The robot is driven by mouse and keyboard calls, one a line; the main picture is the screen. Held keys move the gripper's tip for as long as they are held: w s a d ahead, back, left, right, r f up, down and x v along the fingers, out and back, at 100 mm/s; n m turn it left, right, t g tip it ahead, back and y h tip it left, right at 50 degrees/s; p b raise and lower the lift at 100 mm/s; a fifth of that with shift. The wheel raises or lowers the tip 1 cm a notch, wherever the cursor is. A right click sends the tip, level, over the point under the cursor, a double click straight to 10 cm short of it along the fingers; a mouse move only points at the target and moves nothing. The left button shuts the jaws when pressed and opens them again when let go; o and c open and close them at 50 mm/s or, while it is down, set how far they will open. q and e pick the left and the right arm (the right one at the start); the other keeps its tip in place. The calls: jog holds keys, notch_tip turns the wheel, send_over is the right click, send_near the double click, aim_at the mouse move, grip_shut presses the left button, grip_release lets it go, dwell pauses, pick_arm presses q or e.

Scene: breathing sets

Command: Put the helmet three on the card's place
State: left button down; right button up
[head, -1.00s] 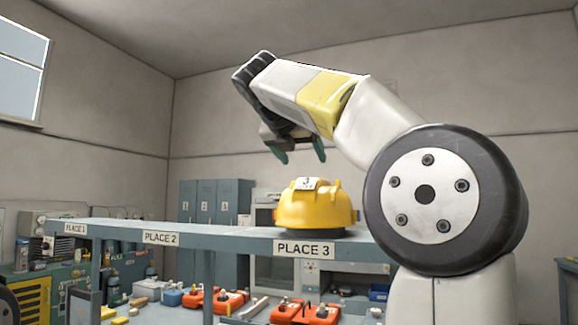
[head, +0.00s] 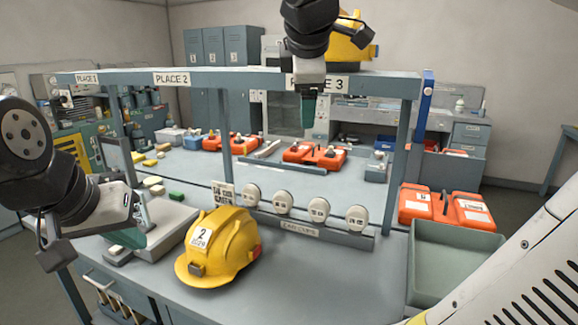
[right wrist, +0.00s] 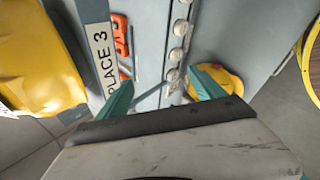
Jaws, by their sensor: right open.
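A yellow helmet (head: 348,45) sits on the shelf above the PLACE 3 label (head: 318,84), partly hidden by my right arm. It fills the left of the right wrist view (right wrist: 38,58). My right gripper (head: 309,108) points down in front of the shelf edge, beside that helmet. Its two teal fingers are apart and empty in the right wrist view (right wrist: 162,90). Another yellow helmet (head: 218,248), tagged 2, lies on the bench below. A small printed card (head: 223,192) stands behind it, its text too small to read. My left gripper (head: 143,212) is at the left, its jaws unclear.
The shelf also carries PLACE 1 (head: 88,78) and PLACE 2 (head: 172,79) labels, and its top there is bare. Several round ear cups (head: 283,202) line the bench back. A green-grey tray (head: 450,262) and orange cases (head: 447,208) are at the right.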

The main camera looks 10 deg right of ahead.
jog(key=s+a+f+m+g+y, duration=0.1)
jog(key=s+a+f+m+y, duration=0.1)
jog(key=s+f+m, duration=0.4)
jog(key=s+a+f+m+g+y, duration=0.1)
jog(key=s+f+m, duration=0.4)
jog(key=f, duration=0.8)
jog(key=a+m+y, duration=0.1)
jog(key=m, duration=0.2)
jog(key=shift+s+m+y, duration=0.3)
jog(key=shift+s+y, duration=0.1)
jog(key=shift+r, duration=0.1)
